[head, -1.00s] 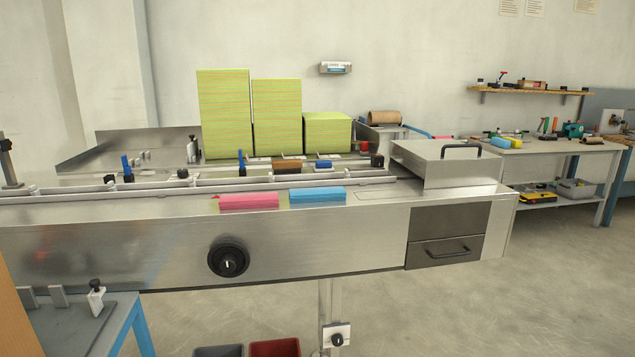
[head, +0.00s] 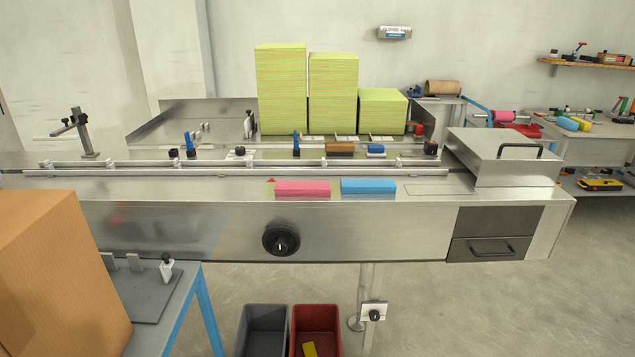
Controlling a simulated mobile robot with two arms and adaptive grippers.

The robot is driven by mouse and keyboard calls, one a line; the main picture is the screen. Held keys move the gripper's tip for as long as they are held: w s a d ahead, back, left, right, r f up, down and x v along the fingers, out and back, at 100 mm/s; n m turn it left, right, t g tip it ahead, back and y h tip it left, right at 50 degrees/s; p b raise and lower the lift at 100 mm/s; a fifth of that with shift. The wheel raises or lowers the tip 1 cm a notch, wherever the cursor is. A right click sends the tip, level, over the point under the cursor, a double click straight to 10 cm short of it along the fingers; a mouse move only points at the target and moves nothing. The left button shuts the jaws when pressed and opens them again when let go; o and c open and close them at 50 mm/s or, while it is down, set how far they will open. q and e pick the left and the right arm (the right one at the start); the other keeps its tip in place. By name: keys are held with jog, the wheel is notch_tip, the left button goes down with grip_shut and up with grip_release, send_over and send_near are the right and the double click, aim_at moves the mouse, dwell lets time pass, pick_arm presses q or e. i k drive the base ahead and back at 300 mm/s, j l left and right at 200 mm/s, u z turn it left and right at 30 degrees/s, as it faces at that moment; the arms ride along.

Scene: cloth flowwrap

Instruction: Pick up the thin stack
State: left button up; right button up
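A pink stack (head: 302,189) and a blue stack (head: 368,186) lie side by side, a small gap apart, on the front ledge of the steel machine (head: 170,225). Both are low and look about equally thick. Behind the rails, three yellow-green striped stacks stand upright: a tall one (head: 281,90), a slightly shorter one (head: 333,95) and a low one (head: 382,112). I cannot tell which of these is the thin stack. Neither of my grippers is in view.
A cardboard box (head: 60,270) and a blue-framed side table (head: 150,310) stand at the front left. A grey bin (head: 262,330) and a red bin (head: 316,320) sit below the machine. A steel cover (head: 500,160) rises right of the stacks. Rails (head: 330,168) run behind them.

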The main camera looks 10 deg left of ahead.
aim_at(347, 185)
jog(key=i+l+u, duration=0.4)
jog(key=l, duration=0.15)
jog(key=l+u, duration=0.25)
jog(key=i+l+u, duration=0.2)
jog(key=l, duration=0.25)
jog(key=l+u, duration=0.2)
jog(key=l, duration=0.15)
